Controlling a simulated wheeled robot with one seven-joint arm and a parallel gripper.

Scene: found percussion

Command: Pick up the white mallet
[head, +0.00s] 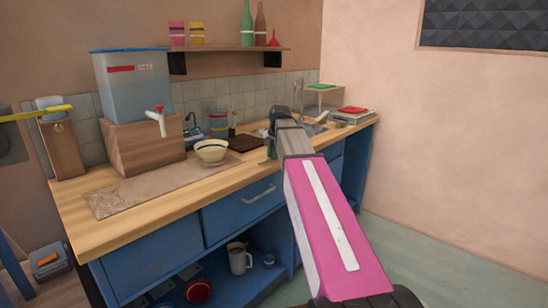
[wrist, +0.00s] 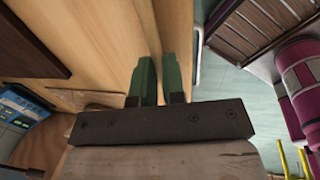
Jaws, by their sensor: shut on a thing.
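My gripper (wrist: 158,78) shows its two green fingers close together in the wrist view, with a narrow gap between them. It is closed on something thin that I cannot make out. In the head view the end of my arm is above the right part of the wooden counter, near its front edge, and the fingers are mostly hidden there. I cannot identify the white mallet in either view; my gripper and arm cover part of the counter.
On the wooden counter (head: 85,225) stand a white bowl (head: 211,151), a water dispenser (head: 136,88) and a dark board (head: 248,143). A stack with a red top (head: 353,110) is at the far right. A bottle shelf (head: 230,48) hangs above. A mug (head: 239,260) stands below.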

